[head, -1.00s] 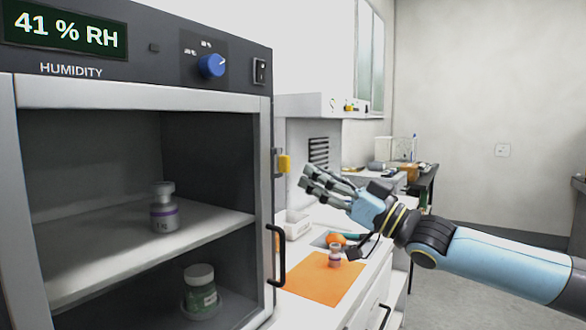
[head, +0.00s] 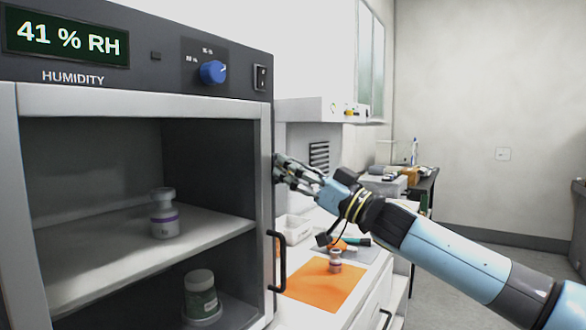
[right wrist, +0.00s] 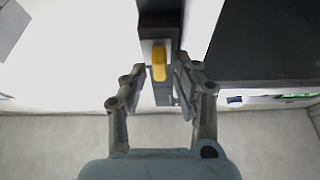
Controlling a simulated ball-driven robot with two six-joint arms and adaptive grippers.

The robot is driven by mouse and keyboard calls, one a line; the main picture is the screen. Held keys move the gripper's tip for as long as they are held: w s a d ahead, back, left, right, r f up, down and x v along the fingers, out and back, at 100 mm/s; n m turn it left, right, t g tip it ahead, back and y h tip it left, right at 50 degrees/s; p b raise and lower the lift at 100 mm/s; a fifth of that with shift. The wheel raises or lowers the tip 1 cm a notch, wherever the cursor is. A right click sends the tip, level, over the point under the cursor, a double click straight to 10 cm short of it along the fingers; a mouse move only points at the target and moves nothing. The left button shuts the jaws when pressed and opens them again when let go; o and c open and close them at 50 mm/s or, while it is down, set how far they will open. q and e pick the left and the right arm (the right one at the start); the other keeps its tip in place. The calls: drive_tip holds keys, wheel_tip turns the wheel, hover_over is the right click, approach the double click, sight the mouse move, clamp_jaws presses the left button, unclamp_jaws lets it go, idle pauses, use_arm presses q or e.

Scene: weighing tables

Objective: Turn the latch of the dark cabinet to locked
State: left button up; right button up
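The dark cabinet (head: 218,84) with the humidity display fills the left of the head view. Its yellow latch (right wrist: 159,64) shows in the right wrist view on a pale plate at the cabinet's edge, its long side running up and down the picture. In the head view the latch is hidden behind my right gripper (head: 281,170). In the right wrist view the right gripper (right wrist: 160,72) is open, with one finger on each side of the latch. Whether a finger touches it I cannot tell. My left gripper is not in view.
A black handle (head: 281,262) stands out below the latch. An orange mat (head: 318,286) with a small vial (head: 335,262) lies on the counter to the right, near a white tray (head: 296,230).

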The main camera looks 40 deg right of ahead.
clamp_jaws()
drive_tip(key=shift+n+y, duration=0.4)
drive_tip(key=shift+n, duration=0.1)
drive_tip(key=n+g+y, duration=0.1)
drive_tip(key=n+g, duration=0.1)
drive_tip(key=n, duration=0.3)
drive_tip(key=n+g+y, duration=0.2)
drive_tip(key=n, duration=0.4)
drive_tip(key=n+g+y, duration=0.1)
drive_tip(key=n+g, duration=0.1)
drive_tip(key=n, duration=0.3)
drive_tip(key=shift+s+a+f+n+p, duration=0.1)
drive_tip(key=shift+a+f+n+p, duration=0.1)
drive_tip(key=shift+n+p, duration=0.2)
drive_tip(key=n+g, duration=0.2)
drive_tip(key=n, duration=0.2)
drive_tip(key=shift+f+n, duration=0.1)
drive_tip(key=shift+n, duration=0.2)
drive_tip(key=shift+h, duration=0.3)
